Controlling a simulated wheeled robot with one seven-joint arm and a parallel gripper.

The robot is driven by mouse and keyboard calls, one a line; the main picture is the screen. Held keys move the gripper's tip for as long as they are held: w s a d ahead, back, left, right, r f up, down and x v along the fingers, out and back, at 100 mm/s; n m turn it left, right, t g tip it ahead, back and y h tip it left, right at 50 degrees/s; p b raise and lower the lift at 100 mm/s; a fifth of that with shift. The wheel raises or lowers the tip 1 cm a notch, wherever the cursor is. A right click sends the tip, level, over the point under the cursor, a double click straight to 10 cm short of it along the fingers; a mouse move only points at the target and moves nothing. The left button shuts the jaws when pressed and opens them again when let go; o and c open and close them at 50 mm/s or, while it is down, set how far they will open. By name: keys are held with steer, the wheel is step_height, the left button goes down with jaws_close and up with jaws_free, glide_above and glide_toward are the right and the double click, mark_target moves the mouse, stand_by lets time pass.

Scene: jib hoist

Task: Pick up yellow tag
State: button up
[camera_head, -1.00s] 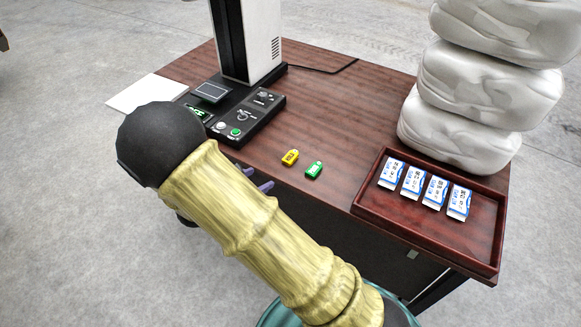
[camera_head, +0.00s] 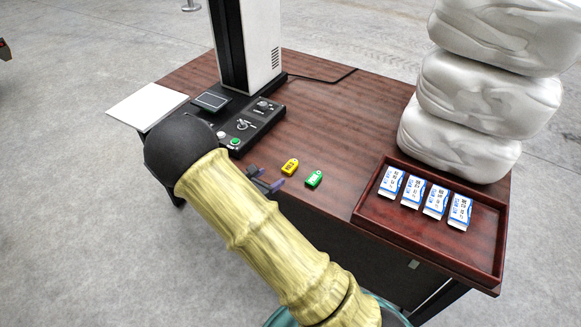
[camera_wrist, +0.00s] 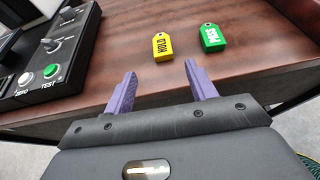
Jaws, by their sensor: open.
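The yellow tag (camera_head: 290,167) lies flat on the brown table, just left of the green tag (camera_head: 314,179). In the wrist view the yellow tag (camera_wrist: 162,47) reads "HOLD" and lies ahead of the fingertips, between their lines. The green tag (camera_wrist: 212,38) lies to its right. My gripper (camera_wrist: 160,78) is open and empty, its two purple fingers apart and short of the yellow tag. In the head view my gripper (camera_head: 266,181) shows near the table's front edge, left of the tags, partly hidden by my arm.
A machine with a black control panel (camera_head: 243,127) stands left of the tags. A red-brown tray (camera_head: 430,239) with several blue-white packets is at the right. White wrapped bundles (camera_head: 460,146) are stacked behind it. The table (camera_head: 335,117) behind the tags is clear.

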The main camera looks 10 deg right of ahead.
mark_target(288, 167)
steer(key=shift+x, duration=1.9)
steer(key=x, duration=0.5)
steer(key=shift+s+d, duration=0.1)
steer(key=shift+d, duration=0.15)
steer(key=c, duration=1)
